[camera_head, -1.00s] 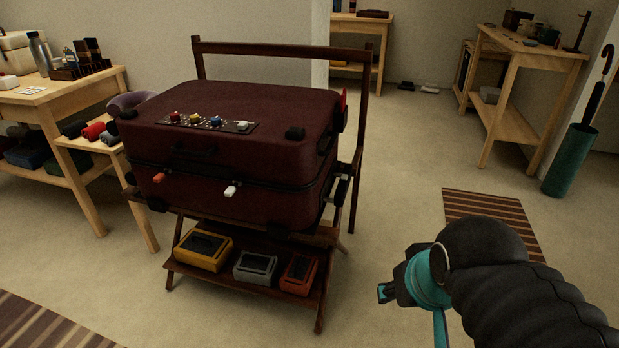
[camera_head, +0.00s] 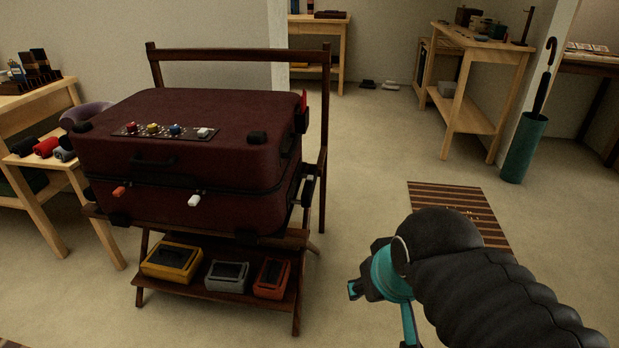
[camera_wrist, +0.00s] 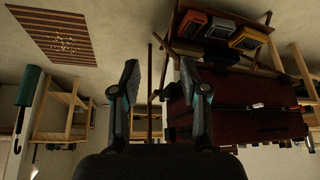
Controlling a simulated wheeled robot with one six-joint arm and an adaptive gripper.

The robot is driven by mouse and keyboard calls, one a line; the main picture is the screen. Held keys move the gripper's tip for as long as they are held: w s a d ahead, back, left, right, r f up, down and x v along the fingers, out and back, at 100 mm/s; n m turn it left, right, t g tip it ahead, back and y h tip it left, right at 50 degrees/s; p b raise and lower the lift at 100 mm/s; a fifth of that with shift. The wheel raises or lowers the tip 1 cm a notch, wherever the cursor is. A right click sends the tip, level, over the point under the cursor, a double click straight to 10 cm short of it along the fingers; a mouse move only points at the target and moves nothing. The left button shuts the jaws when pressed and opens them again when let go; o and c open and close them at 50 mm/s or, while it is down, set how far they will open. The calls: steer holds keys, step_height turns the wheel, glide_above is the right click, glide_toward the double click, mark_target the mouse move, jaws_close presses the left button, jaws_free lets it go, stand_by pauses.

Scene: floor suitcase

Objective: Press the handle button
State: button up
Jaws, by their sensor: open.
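A dark red suitcase (camera_head: 190,125) lies on a wooden stand in the head view. Its lid has a dark strip (camera_head: 163,131) with red, yellow, blue and white knobs. A dark carry handle (camera_head: 153,161) is on its front, between an orange latch (camera_head: 119,192) and a white latch (camera_head: 194,201). Dark and light metal fittings (camera_head: 307,187) show on its right side; I cannot tell which is the handle button. My gripper (camera_head: 355,290) is right of the stand, apart from the suitcase. In the upside-down wrist view its fingers (camera_wrist: 160,82) are spread and empty.
The stand (camera_head: 324,160) has a tall rear rail and a lower shelf with yellow, grey and orange boxes (camera_head: 228,275). A side table (camera_head: 38,100) stands at left. A striped mat (camera_head: 460,215) lies on open floor at right, near a green umbrella holder (camera_head: 523,148).

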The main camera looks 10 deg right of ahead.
jaws_close()
stand_by(1.1)
